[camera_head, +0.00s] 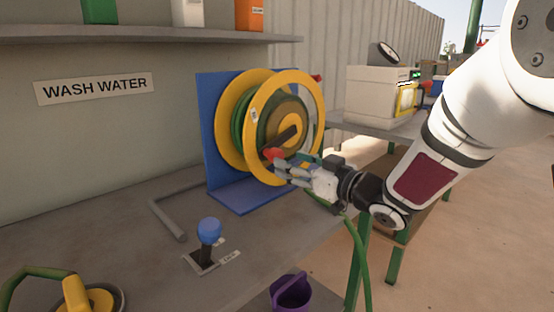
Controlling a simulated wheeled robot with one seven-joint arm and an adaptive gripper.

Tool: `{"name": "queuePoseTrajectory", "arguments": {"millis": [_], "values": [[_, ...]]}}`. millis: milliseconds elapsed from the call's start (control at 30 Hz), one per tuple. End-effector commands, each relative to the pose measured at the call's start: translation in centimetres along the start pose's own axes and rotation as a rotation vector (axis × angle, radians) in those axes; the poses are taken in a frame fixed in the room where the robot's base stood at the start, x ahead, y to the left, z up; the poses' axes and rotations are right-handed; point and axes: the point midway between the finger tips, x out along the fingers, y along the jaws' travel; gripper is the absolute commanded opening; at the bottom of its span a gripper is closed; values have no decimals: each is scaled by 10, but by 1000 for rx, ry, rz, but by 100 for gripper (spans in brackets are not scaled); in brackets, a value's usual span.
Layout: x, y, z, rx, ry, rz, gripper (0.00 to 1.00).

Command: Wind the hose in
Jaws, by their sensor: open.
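The hose reel (284,86) is a pair of yellow rings on a blue stand (232,202) on the grey bench. Green hose (240,118) is wound between the rings. A dark crank arm (287,136) crosses the front ring, with a red knob (273,154) at its lower left end. My gripper (281,169) is open right at the knob, its fingers pointing left. I cannot tell whether they touch the knob. A length of green hose (360,262) hangs down at the bench's right edge, below my wrist.
A blue-knobbed lever (209,231) stands on the bench in front of the reel. A purple bucket (292,292) is at the bottom. A yellow valve (86,296) is at lower left. A shelf (130,34) runs above. A cream machine (376,94) stands on a bench behind.

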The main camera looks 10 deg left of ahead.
Motion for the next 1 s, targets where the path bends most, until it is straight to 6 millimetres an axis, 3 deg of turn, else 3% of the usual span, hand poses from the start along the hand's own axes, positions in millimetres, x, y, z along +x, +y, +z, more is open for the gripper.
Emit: {"name": "queuePoseTrajectory", "arguments": {"millis": [100,300,500,767,867,1000], "values": [[24,-1,1,-2,1,-3,51],[52,0,1,0,0,0,51],[64,0,0,-1,0,0,51],[64,0,0,0,0,1,51],[64,0,0,0,0,1,33],[64,0,0,0,0,1,1]]}}
